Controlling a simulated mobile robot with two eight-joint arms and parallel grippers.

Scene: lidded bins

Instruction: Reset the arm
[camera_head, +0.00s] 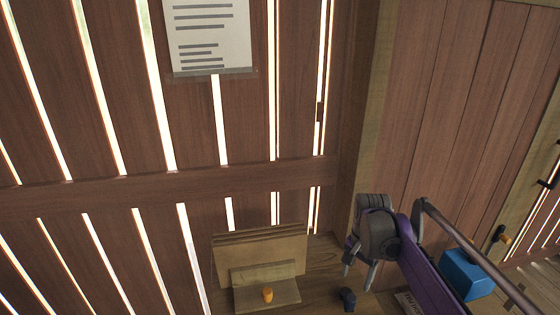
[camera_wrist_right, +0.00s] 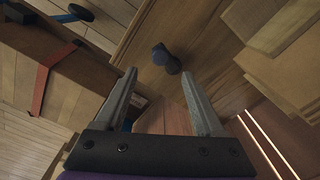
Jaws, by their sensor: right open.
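My right gripper (camera_head: 358,278) hangs in the lower right of the head view, with its purple arm (camera_head: 437,275) reaching in from the right. Its two grey fingers stand apart, and nothing is between them. The gripper also shows in the right wrist view (camera_wrist_right: 158,75), with the fingers spread wide. A small dark blue-grey object with rounded ends (camera_wrist_right: 166,58) lies on a wooden surface beyond the fingertips, apart from them. It seems to be the dark object (camera_head: 347,298) below the gripper in the head view. My left gripper is in neither view.
A blue box (camera_head: 467,273) is partly behind my arm. A slatted wall (camera_head: 110,190) with a paper (camera_head: 208,35) fills the left. A red-strapped box (camera_wrist_right: 75,75) shows in the wrist view.

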